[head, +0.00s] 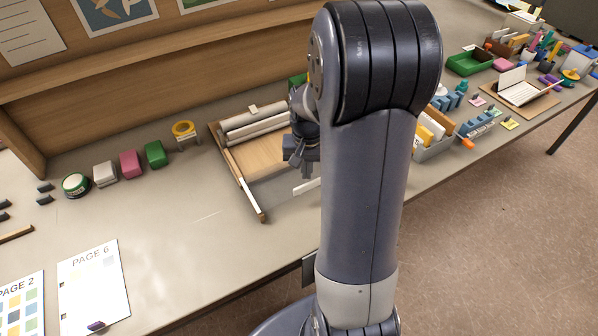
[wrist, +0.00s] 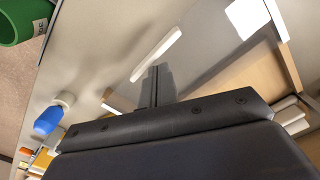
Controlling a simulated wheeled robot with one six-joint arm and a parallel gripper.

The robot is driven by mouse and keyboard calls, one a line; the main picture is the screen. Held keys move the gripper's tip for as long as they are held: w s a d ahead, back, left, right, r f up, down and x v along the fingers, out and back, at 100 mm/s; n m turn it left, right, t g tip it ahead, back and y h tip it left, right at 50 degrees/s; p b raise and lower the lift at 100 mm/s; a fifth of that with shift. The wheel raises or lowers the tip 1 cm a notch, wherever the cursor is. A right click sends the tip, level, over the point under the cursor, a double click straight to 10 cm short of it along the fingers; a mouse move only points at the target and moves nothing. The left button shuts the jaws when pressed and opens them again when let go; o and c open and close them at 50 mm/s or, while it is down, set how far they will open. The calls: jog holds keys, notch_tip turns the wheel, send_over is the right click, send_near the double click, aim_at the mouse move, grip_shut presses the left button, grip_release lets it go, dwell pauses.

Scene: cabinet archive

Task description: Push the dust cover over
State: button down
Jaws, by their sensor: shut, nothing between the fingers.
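A low wooden frame (head: 246,187) lies on the desk with pale rolls (head: 255,127) across its back. A wooden panel shows inside it, and a grey part beside it may be the dust cover; I cannot tell for sure. A white bar (head: 306,187) lies near the front of the frame, partly hidden by my arm. It also shows in the wrist view (wrist: 157,54), ahead of the fingertips. My gripper (head: 300,167) is over the frame, shut and empty. Its closed fingers also show in the wrist view (wrist: 157,72). I cannot tell whether they touch anything.
A yellow tape ring (head: 184,129) and green (head: 156,154), pink (head: 131,164) and grey (head: 105,174) blocks stand left of the frame. Sorters with cards (head: 434,133) stand to the right. The desk left of the frame's front is clear. My arm hides the frame's right side.

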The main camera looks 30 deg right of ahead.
notch_tip(320, 180, up, 4)
jog(key=p, duration=0.2)
jog(key=shift+p, duration=0.35)
jog(key=shift+r, duration=0.1)
notch_tip(320, 180, up, 11)
jog(key=b, duration=0.1)
dwell(0.5)
notch_tip(320, 180, down, 13)
jog(key=shift+f+b, duration=0.1)
jog(key=shift+b, duration=0.25)
jog(key=shift+f+b, duration=0.5)
jog(key=shift+f, duration=0.15)
jog(key=shift+s, duration=0.1)
